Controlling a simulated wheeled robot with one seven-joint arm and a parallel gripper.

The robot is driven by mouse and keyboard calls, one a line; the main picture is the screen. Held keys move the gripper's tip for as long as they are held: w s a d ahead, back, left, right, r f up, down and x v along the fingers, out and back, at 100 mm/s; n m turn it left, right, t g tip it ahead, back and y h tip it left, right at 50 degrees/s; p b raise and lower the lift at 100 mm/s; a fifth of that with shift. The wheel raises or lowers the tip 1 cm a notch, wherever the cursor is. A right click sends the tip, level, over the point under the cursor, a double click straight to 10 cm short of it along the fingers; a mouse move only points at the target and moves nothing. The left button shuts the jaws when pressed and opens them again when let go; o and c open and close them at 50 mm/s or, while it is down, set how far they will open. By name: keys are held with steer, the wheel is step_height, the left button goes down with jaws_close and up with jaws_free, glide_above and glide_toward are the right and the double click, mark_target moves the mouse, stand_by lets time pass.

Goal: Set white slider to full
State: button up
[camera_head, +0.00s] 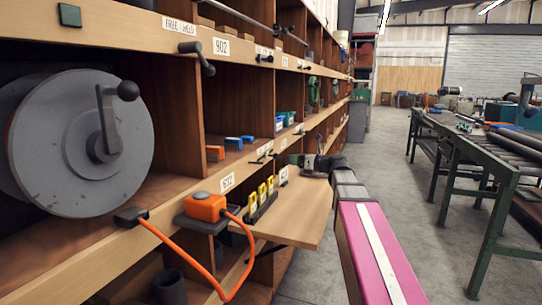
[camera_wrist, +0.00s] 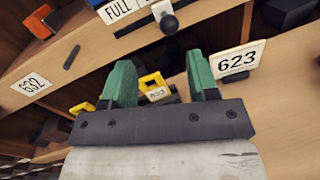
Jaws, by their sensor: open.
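A pale slider piece with a dark round knob (camera_wrist: 167,18) shows at the top of the wrist view, on the shelf's front edge. It sits to the right of a white label reading FULL (camera_wrist: 117,11), which is partly cut off by the frame; I cannot tell its exact setting. My gripper (camera_wrist: 160,75) has two green fingers, spread apart, with nothing held between them. The knob lies beyond the fingertips, apart from them. In the head view my gripper (camera_head: 300,161) is at the shelf front, above a wooden fold-out board; the slider cannot be made out there.
The wooden board (camera_head: 308,215) juts from the shelf below my gripper. Several yellow tags (camera_head: 262,194) and an orange box (camera_head: 205,207) with an orange cable stand nearby. A large grey reel (camera_head: 80,145) is at left. A green-legged bench (camera_head: 470,150) stands right, across clear floor.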

mark_target(276, 156)
steer(key=shift+t, duration=0.3)
steer(key=x, duration=0.6)
steer(key=w+x, duration=0.1)
steer(key=x, duration=0.3)
steer(key=shift+d+f, duration=0.25)
steer(key=shift+f, duration=0.05)
